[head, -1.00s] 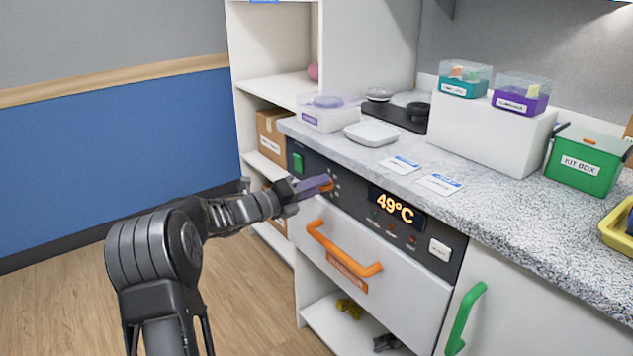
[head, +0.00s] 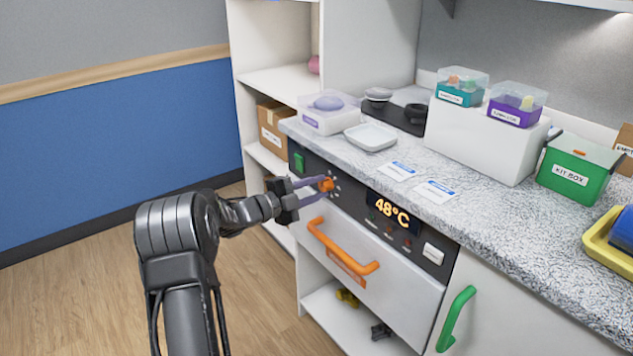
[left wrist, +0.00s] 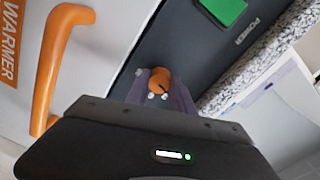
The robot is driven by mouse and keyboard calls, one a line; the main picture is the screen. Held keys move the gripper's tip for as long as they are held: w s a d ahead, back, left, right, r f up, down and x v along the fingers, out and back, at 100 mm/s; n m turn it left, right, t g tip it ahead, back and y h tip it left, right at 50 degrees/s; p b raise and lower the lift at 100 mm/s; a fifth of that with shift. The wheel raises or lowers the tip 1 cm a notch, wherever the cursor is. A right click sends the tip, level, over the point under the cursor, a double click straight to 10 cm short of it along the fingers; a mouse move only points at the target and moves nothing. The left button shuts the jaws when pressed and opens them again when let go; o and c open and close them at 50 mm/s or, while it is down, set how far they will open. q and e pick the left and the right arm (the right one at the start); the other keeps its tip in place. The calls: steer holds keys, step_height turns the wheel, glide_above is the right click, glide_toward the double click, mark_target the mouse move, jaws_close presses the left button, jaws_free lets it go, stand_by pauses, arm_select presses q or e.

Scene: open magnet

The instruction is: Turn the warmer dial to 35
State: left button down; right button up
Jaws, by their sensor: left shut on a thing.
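The warmer's orange dial (head: 326,185) sits on the dark control panel, left of the display (head: 392,211), which reads 48°C. My left gripper (head: 318,186) is at the panel with its two purple fingers on either side of the dial, shut on it. In the left wrist view the dial (left wrist: 160,80) shows between the fingertips, with a dark mark on its face. The orange drawer handle (head: 342,250) of the warmer is below the panel. My right gripper is not in view.
A green power button (head: 298,161) is left of the dial and a white button (head: 433,253) is at the panel's right. The speckled counter (head: 480,215) above holds a white tray (head: 371,137), cards and a green kit box (head: 575,168). A green cupboard handle (head: 456,318) juts out at lower right.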

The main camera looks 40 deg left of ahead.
arm_select(q)
steer(key=shift+f+n+p, duration=0.1)
steer(key=shift+n+p, duration=0.5)
steer(key=shift+n, duration=0.7)
steer(key=c, duration=1.1)
jaws_free()
steer(key=shift+s, duration=0.1)
steer(key=v, duration=0.7)
steer(key=shift+s+a, duration=0.15)
steer(key=shift+s, duration=0.15)
